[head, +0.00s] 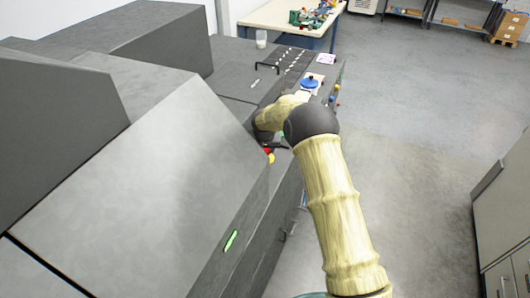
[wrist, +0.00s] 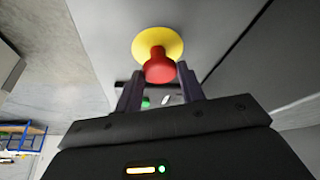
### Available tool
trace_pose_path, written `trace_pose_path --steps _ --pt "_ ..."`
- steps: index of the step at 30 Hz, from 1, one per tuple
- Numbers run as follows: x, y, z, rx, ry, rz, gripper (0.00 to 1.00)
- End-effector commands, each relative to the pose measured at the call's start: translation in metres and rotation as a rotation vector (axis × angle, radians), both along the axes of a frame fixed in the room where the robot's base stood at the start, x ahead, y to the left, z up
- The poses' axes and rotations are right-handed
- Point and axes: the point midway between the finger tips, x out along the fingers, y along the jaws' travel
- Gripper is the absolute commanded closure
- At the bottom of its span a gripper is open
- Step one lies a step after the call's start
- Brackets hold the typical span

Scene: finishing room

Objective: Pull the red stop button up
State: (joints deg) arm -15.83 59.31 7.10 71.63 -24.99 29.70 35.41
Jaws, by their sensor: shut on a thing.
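The red stop button (wrist: 160,66) has a rounded red head on a yellow round base (wrist: 146,43), fixed to a grey panel in the wrist view. My gripper (wrist: 160,73) has one dark finger on each side of the red head and is shut on it. In the head view the red button (head: 268,150) shows small beside the dark end of my arm, with a bit of yellow (head: 271,158) next to it. The arm hides most of my gripper there.
A green button (wrist: 146,102) lies between the fingers in the wrist view. Large grey machine housings (head: 150,120) fill the left. A blue-topped knob (head: 309,82) and a black handle (head: 267,66) stand farther along the machine. Open floor (head: 400,110) lies to the right, beside grey cabinets (head: 505,215).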

Motion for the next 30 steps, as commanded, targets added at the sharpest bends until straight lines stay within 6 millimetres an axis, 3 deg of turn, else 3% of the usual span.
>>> trace_pose_path --steps 8,9,12,23,30 --pt "0.001 0.001 0.005 0.004 -0.005 -0.001 1.00" --pt "0.001 0.001 0.006 0.004 -0.005 -0.001 0.59" --pt "0.001 0.001 0.006 0.004 -0.005 -0.001 0.40" --pt "0.000 0.001 0.005 0.002 -0.003 0.000 0.39" --pt "-0.008 0.000 0.023 0.001 -0.004 -0.001 0.39"
